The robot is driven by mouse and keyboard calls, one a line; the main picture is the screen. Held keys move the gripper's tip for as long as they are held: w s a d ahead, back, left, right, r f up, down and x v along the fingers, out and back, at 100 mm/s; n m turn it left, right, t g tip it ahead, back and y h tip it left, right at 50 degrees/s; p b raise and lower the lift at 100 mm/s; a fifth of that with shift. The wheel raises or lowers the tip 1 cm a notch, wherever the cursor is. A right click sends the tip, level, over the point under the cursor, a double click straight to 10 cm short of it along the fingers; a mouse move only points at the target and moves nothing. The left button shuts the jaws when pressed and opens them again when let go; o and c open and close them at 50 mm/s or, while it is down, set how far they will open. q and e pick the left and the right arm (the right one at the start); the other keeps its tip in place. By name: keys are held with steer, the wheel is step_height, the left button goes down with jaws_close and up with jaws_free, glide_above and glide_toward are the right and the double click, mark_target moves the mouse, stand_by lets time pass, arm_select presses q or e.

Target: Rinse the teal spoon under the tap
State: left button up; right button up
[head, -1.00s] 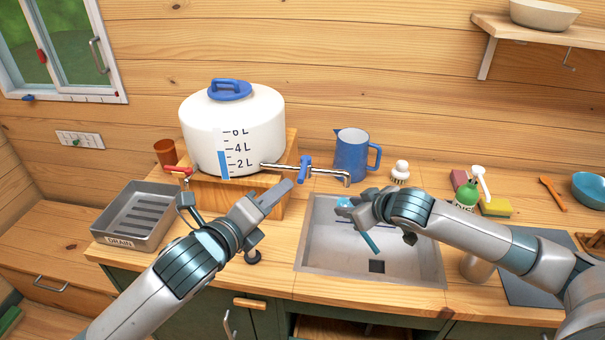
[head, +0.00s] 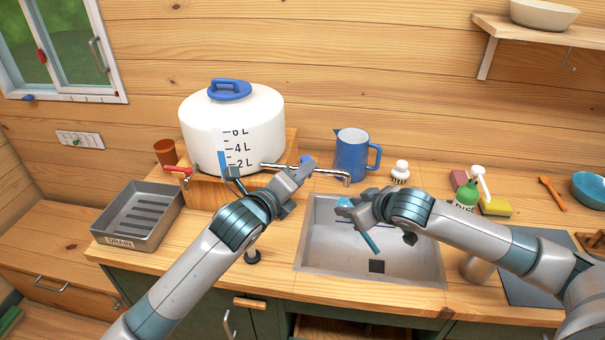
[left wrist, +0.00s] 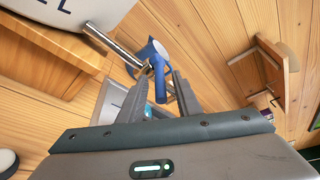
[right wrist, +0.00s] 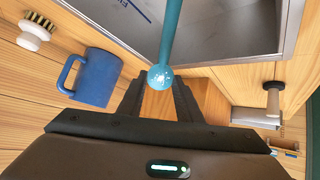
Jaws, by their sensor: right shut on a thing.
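The teal spoon (head: 369,241) hangs tilted over the sink (head: 430,262). My right gripper (head: 352,207) is shut on it; in the right wrist view the spoon (right wrist: 170,35) has a pale-speckled rounded end by the fingertips. The metal tap (head: 333,174) runs from the white water tank (head: 205,130) to above the sink's back left corner, up and left of the spoon. No water shows at its spout. My left gripper (head: 300,172) is open at the tap's blue handle (left wrist: 158,70), with its fingers either side of it in the left wrist view. Contact is unclear.
A blue jug (head: 350,155) and a white-knobbed brush (head: 400,172) stand behind the sink. A drain tray (head: 165,220) is at the left. A green soap bottle (head: 466,195) and sponges (head: 496,207) are at the right, near my right arm.

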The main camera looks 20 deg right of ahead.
arm_select(q)
steer(key=shift+w+d, duration=0.15)
steer(key=shift+d, duration=0.05)
steer(key=shift+c, duration=0.7)
jaws_close()
steer(key=shift+d+f+y, duration=0.1)
steer(key=shift+d+y, duration=0.05)
steer(key=shift+y, duration=0.15)
steer(key=n+t+y, duration=0.1)
steer(key=d+n+t+y, duration=0.1)
steer(key=n+t, duration=0.1)
steer(key=shift+s+d+y, duration=0.15)
steer(key=shift+s+y, duration=0.2)
steer(key=shift+y, duration=0.05)
